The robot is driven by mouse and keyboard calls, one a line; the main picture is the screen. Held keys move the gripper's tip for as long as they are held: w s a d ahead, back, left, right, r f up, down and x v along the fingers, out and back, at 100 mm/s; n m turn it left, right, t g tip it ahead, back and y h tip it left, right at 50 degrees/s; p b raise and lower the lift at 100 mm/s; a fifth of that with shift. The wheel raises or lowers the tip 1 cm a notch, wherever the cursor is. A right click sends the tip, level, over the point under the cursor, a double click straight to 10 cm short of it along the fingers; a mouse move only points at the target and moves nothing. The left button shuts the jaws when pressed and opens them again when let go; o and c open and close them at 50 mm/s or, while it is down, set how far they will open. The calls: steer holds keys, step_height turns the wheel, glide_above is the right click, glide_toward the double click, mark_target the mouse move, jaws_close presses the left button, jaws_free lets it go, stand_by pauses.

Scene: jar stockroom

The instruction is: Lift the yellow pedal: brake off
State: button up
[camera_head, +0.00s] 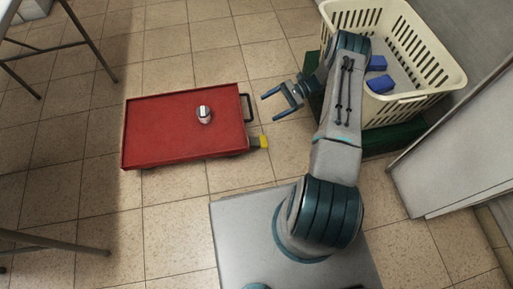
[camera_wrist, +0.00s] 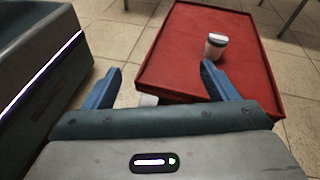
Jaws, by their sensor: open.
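The yellow pedal (camera_head: 263,141) sticks out low at the right end of the red cart (camera_head: 160,134) in the head view. I cannot make out its yellow in the wrist view. My gripper (camera_head: 275,104) is open and empty, above and to the right of the pedal in the picture, apart from it. In the wrist view the two blue fingers of my gripper (camera_wrist: 162,84) are spread, with the red cart (camera_wrist: 185,55) beyond them. A white jar with a dark band (camera_head: 204,114) stands on the cart; it also shows in the wrist view (camera_wrist: 215,47).
A dark handle (camera_head: 247,107) stands at the cart's right end. A cream basket (camera_head: 437,60) with blue blocks (camera_head: 381,84) rests on a green base (camera_head: 395,140) at the upper right. A white panel (camera_head: 450,150) is at the right. Table legs (camera_head: 92,45) stand at the left. Tiled floor around the cart is clear.

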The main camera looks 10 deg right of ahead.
mark_target(261, 141)
steer(key=s+f+m+t+y+b, duration=0.1)
steer(key=f+b, duration=0.1)
steer(key=f, duration=0.4)
steer(key=s+f+m+t+y+b, duration=0.1)
steer(key=f+b, duration=0.1)
steer(key=f, duration=0.5)
steer(key=s+f+m+t+y+b, duration=0.1)
steer(key=s+f+m+b, duration=0.1)
steer(key=f, duration=0.4)
steer(key=shift+f+y, duration=0.2)
steer(key=shift+y, duration=0.1)
steer(key=a, duration=0.7)
steer(key=shift+w+a+f+b, duration=0.1)
steer(key=shift+w+a+b, duration=0.05)
steer(key=shift+a+b, duration=0.15)
steer(key=c, duration=1.4)
steer(key=shift+d, duration=0.1)
